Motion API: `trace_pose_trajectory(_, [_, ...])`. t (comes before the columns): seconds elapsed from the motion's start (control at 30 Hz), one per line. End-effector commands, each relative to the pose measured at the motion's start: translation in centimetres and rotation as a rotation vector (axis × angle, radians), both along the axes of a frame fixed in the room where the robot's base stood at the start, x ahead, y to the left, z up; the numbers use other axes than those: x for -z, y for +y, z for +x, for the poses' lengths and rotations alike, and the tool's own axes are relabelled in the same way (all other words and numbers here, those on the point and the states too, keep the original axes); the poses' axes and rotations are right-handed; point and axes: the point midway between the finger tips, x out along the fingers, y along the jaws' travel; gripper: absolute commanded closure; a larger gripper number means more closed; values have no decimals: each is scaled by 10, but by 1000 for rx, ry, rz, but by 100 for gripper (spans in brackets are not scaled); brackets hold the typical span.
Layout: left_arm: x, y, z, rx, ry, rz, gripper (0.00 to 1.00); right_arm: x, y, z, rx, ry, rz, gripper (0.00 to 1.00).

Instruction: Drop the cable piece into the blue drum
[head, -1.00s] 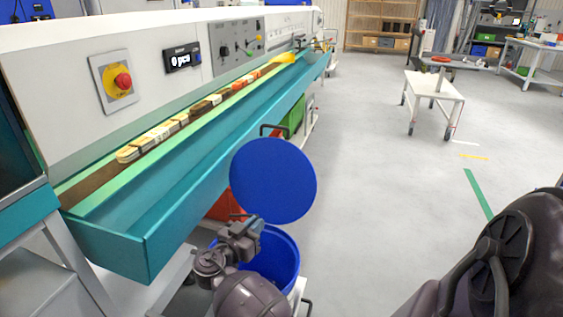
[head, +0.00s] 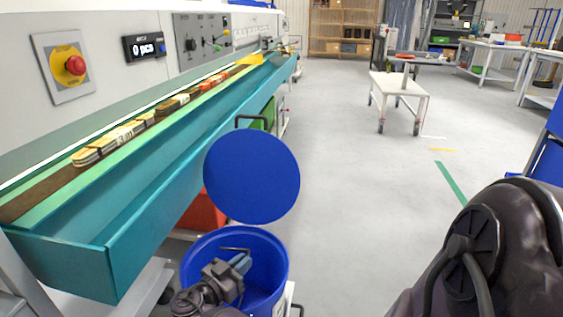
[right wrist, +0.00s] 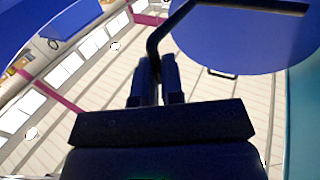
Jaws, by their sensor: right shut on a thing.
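The blue drum (head: 277,271) stands open at the bottom of the head view, with its round blue lid (head: 252,177) raised upright behind it. My right gripper (head: 238,264) shows in front of the drum's opening, and I cannot tell whether it is above the rim or inside. It is shut on the cable piece (head: 235,249), a thin dark bent rod. In the right wrist view the cable piece (right wrist: 160,33) rises from between the fingers (right wrist: 158,80) and bends right, across the lid (right wrist: 250,40). My left gripper is not in view.
A teal conveyor trough (head: 150,210) with a row of packs runs along the left, close to the drum. A red bin (head: 203,212) is under it. A white trolley (head: 402,88) stands farther off. The floor right of the drum is clear.

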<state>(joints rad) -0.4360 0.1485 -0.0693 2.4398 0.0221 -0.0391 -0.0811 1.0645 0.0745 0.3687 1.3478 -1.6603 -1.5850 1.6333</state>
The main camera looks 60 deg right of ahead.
Motion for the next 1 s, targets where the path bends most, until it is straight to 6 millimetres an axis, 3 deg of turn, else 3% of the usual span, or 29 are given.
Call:
trace_pose_trajectory(0.2, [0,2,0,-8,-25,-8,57,14,0,0,0,1,0,100])
trace_pose_trajectory(0.53, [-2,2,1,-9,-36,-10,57,14,0,1,-1,-2,0,100])
trace_pose_trajectory(0.6, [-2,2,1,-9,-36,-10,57,14,0,1,-1,-2,0,84])
trace_pose_trajectory(0.73, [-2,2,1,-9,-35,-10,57,14,0,1,-1,-2,0,64])
trace_pose_trajectory(1.0, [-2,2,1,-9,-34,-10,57,14,0,0,-1,-2,0,62])
